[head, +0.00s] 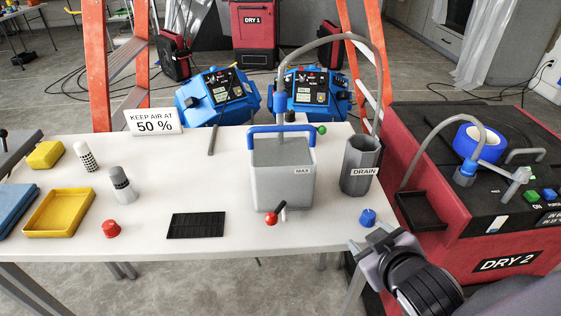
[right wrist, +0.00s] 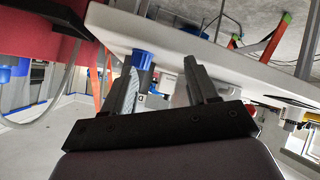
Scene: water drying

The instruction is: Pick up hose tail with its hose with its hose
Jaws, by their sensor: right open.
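A second grey hose (head: 424,146) arches on the red DRY 2 machine and ends at a blue cuff (head: 465,173). Which end is the hose tail I cannot tell. A small blue piece (head: 368,217) stands near the table's front right edge. My right gripper (head: 373,239) is open just in front of it, apparently empty. In the right wrist view, a blue part (right wrist: 143,59) shows near the left finger of the gripper (right wrist: 164,70). My left gripper is not in view.
The white table (head: 245,235) holds a red-knobbed lever, a black mat (head: 196,225), a red knob (head: 111,229) and a yellow tray (head: 60,212). The DRY 2 machine (head: 490,245) stands close at the right, with a black tray (head: 421,210). Orange ladder legs rise behind.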

